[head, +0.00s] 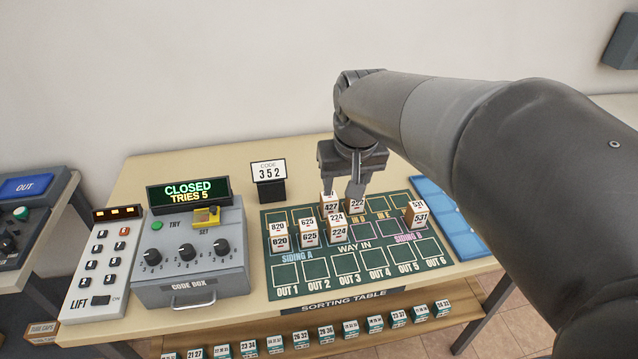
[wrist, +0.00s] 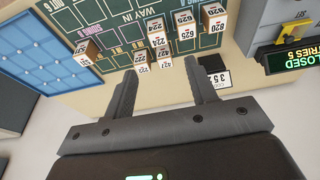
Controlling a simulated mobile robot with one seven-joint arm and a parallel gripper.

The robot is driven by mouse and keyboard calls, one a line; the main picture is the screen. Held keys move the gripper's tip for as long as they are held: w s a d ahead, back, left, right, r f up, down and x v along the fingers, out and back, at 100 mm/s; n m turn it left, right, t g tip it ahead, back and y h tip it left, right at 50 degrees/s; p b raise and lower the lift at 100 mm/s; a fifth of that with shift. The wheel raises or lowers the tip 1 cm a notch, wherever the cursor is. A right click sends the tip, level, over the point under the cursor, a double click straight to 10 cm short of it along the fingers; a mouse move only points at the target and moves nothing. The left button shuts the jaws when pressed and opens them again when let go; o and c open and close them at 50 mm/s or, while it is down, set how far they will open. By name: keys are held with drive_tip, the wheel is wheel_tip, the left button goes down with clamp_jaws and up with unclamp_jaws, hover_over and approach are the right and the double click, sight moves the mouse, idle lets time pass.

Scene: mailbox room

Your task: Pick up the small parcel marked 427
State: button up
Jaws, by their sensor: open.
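The small parcel marked 427 (head: 330,209) stands in the back part of the green sorting board, its top partly hidden by a finger of my gripper in the head view. My gripper (head: 343,191) is open, pointing down just above and behind the parcels. In the wrist view, the parcel marked 427 (wrist: 165,65) shows between the two open fingers (wrist: 163,72), beyond their tips. Nothing is held. Contact is not visible.
A white parcel (head: 357,206), its number partly hidden, stands close right of 427. Parcels 224 (head: 338,230), 625 (head: 309,233) and 820 (head: 279,237) stand nearby, and 531 (head: 416,214) at right. A code card (head: 269,174) and code box (head: 188,258) stand left. The OUT squares are empty.

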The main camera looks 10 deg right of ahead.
drive_tip(key=w+f+g, duration=0.2)
drive_tip(key=w+f, duration=0.3)
drive_tip(key=w, duration=0.5)
drive_tip(key=g, duration=0.1)
hover_over(329, 201)
drive_tip(key=w, duration=0.1)
drive_tip(key=f, duration=0.7)
drive_tip(key=shift+w+d, duration=0.15)
drive_tip(key=shift+d, duration=0.15)
drive_tip(key=shift+w+f, duration=0.35)
drive_tip(key=shift+f, duration=0.3)
wheel_tip(329, 201, down, 5)
drive_tip(key=shift+f, duration=0.1)
drive_tip(key=f, duration=0.5)
drive_tip(key=shift+w+f, duration=0.1)
drive_tip(key=shift+w, duration=0.15)
drive_tip(key=c, duration=0.8)
